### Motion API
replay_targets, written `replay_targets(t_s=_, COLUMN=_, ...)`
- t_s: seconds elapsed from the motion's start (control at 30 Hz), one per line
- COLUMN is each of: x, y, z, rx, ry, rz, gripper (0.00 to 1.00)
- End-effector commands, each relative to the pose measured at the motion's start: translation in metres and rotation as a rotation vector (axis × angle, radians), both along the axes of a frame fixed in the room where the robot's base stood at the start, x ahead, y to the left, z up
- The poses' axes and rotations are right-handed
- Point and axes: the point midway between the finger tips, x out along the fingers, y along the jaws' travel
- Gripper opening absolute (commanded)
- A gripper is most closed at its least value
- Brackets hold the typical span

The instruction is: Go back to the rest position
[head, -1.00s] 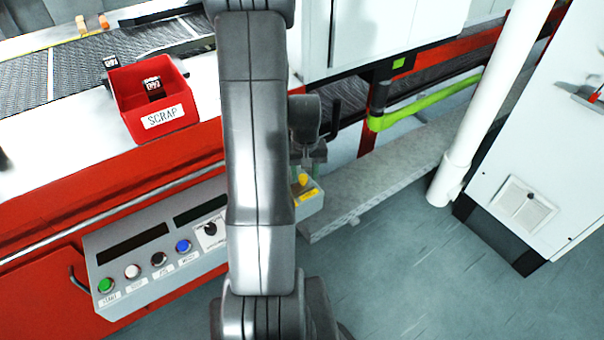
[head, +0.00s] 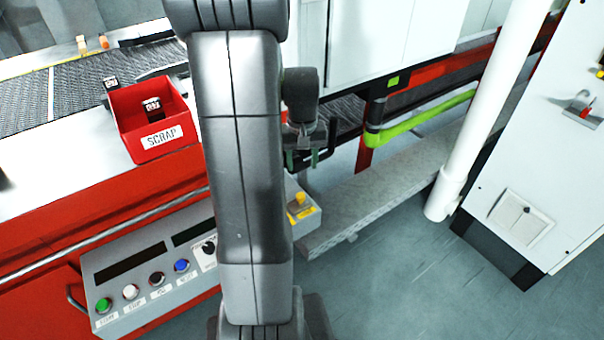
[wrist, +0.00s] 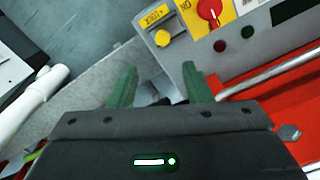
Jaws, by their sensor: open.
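My gripper (head: 303,158) shows in the head view just right of my upright arm, in front of the machine's lower frame. In the wrist view its two green fingers (wrist: 158,88) stand wide apart with nothing between them. Beyond the fingers in the wrist view are a yellow button (wrist: 162,38) and a red rotary switch on a yellow plate (wrist: 208,12). My arm covers the middle of the head view and hides part of the control panel.
A red SCRAP bin (head: 152,120) holding a dark block stands on the white ledge by the mesh belt (head: 90,82). The control panel (head: 150,270) juts out below. A white pipe (head: 480,110) and a cabinet (head: 540,150) stand right. The floor (head: 390,290) is clear.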

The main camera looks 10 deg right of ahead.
Motion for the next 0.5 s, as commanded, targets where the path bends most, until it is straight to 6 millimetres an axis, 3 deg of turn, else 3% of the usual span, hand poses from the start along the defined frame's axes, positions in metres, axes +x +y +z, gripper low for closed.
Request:
replay_targets(t_s=0.2, x=0.000, y=0.000, z=0.019, rx=0.000, ry=-0.001, rz=0.000, gripper=0.45)
replay_targets(t_s=0.5, x=0.000, y=0.000, z=0.020, rx=0.000, ry=0.001, rz=0.000, gripper=0.45)
